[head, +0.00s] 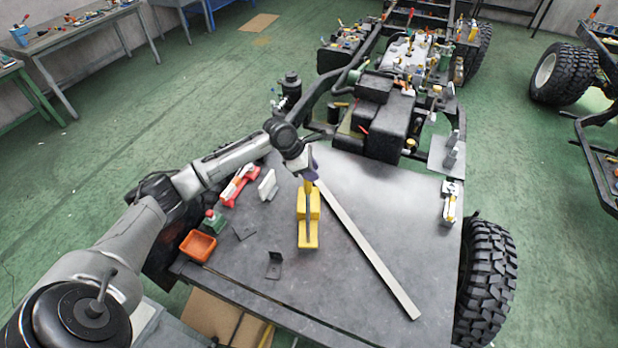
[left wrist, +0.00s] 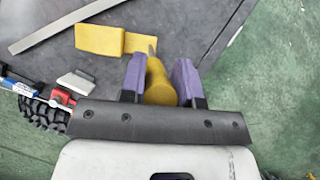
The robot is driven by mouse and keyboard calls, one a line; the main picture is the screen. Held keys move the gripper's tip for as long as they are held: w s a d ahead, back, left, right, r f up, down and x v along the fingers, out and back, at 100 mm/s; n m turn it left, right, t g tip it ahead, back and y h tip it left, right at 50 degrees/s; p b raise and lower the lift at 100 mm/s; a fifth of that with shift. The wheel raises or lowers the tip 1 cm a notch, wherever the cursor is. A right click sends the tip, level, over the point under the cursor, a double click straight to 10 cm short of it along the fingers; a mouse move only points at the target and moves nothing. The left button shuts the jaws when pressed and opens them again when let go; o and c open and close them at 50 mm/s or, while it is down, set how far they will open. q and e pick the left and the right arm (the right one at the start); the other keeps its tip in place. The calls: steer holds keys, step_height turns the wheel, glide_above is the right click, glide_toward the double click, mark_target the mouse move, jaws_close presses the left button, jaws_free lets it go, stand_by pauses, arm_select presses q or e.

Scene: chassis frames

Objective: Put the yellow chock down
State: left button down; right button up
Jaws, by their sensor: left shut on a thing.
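The yellow chock (head: 302,236) is over the front middle of the grey table top (head: 345,275), a tall block with a low flat part. A thin rod and a yellow handle rise from it. My left gripper (head: 307,180) is above it, shut on that handle. In the left wrist view, the purple fingers of my left gripper (left wrist: 155,85) are on both sides of the handle, and the chock (left wrist: 99,40) shows beyond them. I cannot tell whether its underside touches the table. My right gripper is not in view.
A long metal bar (head: 367,250) lies close to the right of the chock. To the left are a red clamp (head: 238,186), a white block (head: 268,184), an orange tray (head: 198,245) and dark brackets (head: 274,265). The table's right part is mostly clear.

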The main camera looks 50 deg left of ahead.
arm_select(q)
steer(key=shift+a+f, duration=0.2)
steer(key=shift+a, duration=0.25)
steer(key=shift+f+p, duration=0.45)
steer(key=shift+f, duration=1.55)
steer(key=c, duration=0.8)
jaws_free()
steer(key=shift+f, duration=0.15)
steer(key=shift+c, duration=0.2)
